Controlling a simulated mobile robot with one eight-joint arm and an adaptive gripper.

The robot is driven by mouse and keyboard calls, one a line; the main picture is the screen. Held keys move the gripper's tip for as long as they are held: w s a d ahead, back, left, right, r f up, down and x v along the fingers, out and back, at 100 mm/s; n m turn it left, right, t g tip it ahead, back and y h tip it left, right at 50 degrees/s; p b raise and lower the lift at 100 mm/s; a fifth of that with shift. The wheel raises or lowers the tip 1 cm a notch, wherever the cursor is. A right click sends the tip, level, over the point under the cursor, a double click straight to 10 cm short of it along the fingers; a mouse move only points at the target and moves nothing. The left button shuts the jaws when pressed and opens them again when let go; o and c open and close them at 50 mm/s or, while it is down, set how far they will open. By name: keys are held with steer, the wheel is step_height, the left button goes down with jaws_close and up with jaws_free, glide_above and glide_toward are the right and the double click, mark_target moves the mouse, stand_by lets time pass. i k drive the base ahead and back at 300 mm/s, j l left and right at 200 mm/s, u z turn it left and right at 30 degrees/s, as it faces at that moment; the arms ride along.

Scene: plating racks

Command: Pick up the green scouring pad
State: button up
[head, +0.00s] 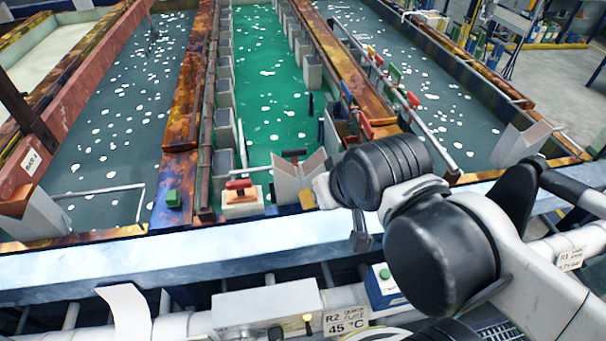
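A small green block, which looks like the green scouring pad (173,199), lies on the rusty orange-brown divider (182,155) at the near end of the tanks, left of centre. My arm reaches in from the right, with its black wrist joints right of the centre. The pad is well to the left of my arm's end and apart from it. My gripper's fingers cannot be made out at the arm's end, so whether they are open or shut is not visible. Nothing visible touches the pad.
A red-handled block (240,196) stands right of the pad, near a grey V-shaped cradle (298,180). The tanks hold green liquid (270,110) and grey liquid (120,110). A pale front ledge (150,262) runs across, with pipes and a control box (265,308) below.

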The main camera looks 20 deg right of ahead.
mark_target(172, 197)
steer(key=i+j, duration=0.1)
steer(key=j, duration=1.05)
steer(key=i+j, duration=0.15)
steer(key=j, duration=0.95)
steer(key=i, duration=0.05)
